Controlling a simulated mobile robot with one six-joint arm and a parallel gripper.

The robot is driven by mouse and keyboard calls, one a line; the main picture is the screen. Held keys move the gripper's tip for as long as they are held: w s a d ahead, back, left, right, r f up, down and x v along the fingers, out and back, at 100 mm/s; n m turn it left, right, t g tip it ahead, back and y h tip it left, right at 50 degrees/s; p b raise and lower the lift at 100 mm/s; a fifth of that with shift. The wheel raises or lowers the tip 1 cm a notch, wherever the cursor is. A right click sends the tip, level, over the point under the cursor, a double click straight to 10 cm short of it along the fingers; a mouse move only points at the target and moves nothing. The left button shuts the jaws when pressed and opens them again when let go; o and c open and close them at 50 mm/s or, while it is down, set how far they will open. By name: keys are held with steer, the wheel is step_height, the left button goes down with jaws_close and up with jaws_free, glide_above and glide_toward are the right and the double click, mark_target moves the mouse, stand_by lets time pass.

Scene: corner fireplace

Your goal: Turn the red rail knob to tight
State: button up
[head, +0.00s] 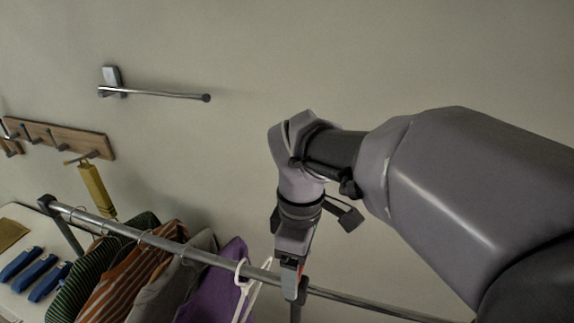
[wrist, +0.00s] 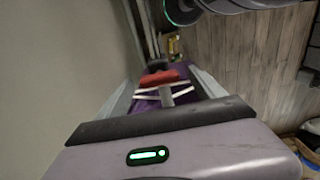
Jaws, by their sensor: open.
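The red rail knob (wrist: 158,77) shows in the wrist view as a red bar on a grey stem, in the gap between my two gripper fingers. My gripper (head: 292,288) is open and points down at the rail (head: 205,257) in the head view. The fingers stand on either side of the knob in the wrist view; I cannot tell whether they touch it. In the head view the gripper hides most of the knob, and its setting cannot be read.
A white hanger (head: 241,285) hangs just left of my gripper. A purple garment (head: 215,292), a striped orange one (head: 135,270) and others hang further left. A wall bar (head: 160,94) and a hook board (head: 60,138) are on the wall behind.

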steer(key=shift+w+f, duration=0.1)
steer(key=shift+f, duration=0.2)
steer(key=shift+c, duration=0.5)
steer(key=c, duration=1.3)
steer(key=shift+o, duration=0.2)
